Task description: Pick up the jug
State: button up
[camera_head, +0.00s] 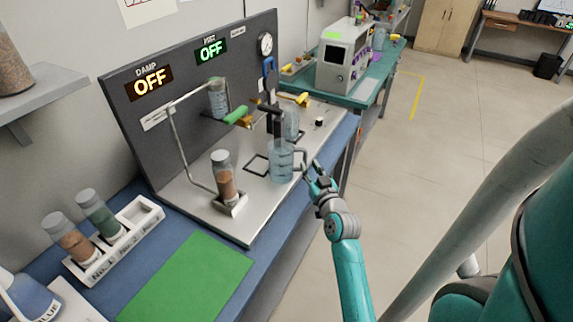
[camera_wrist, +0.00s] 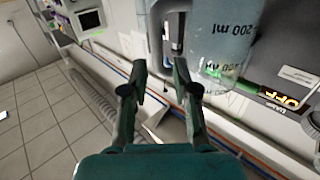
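The jug (camera_head: 281,161) is clear and bluish, with a grey handle (camera_head: 301,158) on its right side. It stands upright on the metal plate of the apparatus. In the wrist view the jug (camera_wrist: 225,38) is at the upper right, with a 200 ml mark, cut off by the top edge. Its handle (camera_wrist: 176,28) shows just beyond my fingertips. My gripper (camera_head: 313,178) is beside the jug on the handle side. In the wrist view my gripper (camera_wrist: 160,72) has its two fingers apart with nothing clearly between them. I cannot tell whether a finger touches the handle.
A dark panel (camera_head: 130,105) with OFF displays stands behind. A jar of brown particles (camera_head: 223,176) is left of the jug, in a holder. A white rack (camera_head: 140,215) with two jars and a green mat (camera_head: 190,280) lie nearer. Open floor (camera_head: 450,130) is to the right.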

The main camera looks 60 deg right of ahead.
aim_at(306, 158)
jog(key=shift+x, duration=2.95)
jog(key=shift+s+d, duration=0.1)
grip_shut()
jog(key=shift+r, duration=0.1)
